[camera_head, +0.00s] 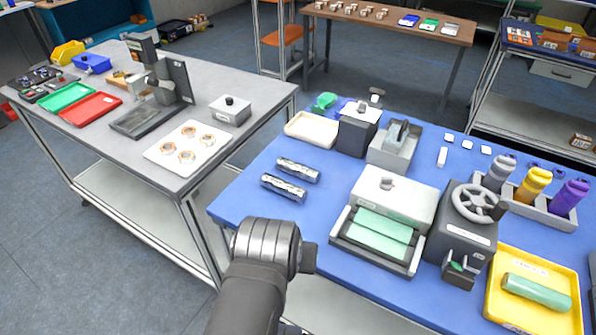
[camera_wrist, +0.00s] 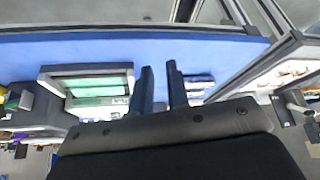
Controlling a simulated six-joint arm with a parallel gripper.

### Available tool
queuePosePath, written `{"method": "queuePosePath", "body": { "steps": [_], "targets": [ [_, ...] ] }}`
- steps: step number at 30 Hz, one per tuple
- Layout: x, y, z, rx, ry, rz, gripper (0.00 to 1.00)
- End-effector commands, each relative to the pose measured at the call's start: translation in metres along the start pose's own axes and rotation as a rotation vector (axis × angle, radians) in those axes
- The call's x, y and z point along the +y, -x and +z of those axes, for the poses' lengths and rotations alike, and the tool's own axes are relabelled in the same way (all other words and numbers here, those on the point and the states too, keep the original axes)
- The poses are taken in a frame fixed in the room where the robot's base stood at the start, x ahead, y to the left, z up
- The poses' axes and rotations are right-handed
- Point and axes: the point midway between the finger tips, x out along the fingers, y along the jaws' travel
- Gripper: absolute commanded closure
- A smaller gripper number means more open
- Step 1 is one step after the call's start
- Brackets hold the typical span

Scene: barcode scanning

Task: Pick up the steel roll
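Two shiny steel rolls, a farther one (camera_head: 298,170) and a nearer one (camera_head: 284,188), lie side by side on the blue table (camera_head: 243,196), left of the green-topped machine. In the wrist view the steel rolls (camera_wrist: 199,86) show partly, just right of my fingers. My gripper (camera_wrist: 159,66) has its two dark fingers apart with only blue surface seen between them. In the head view my arm's end is in front of the table's near edge, nearer the camera than the rolls. My fingers are hidden there.
The grey machine with green pads (camera_head: 375,232) stands right of the rolls, beside a dark handwheel device (camera_head: 465,235). A yellow tray (camera_head: 533,290) holds a green roll. A grey table (camera_head: 190,185) stands to the left. Blue surface around the rolls is clear.

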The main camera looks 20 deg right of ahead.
Motion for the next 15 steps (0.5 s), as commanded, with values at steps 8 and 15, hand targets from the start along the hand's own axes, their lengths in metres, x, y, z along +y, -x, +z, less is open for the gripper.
{"method": "queuePosePath", "body": {
  "steps": [8,15],
  "targets": [
    [0.0,0.0,0.0,0.0,0.0,0.0,0.38],
    [0.0001,0.0004,-0.0008,-0.002,-0.005,0.0,0.38]
  ]
}}
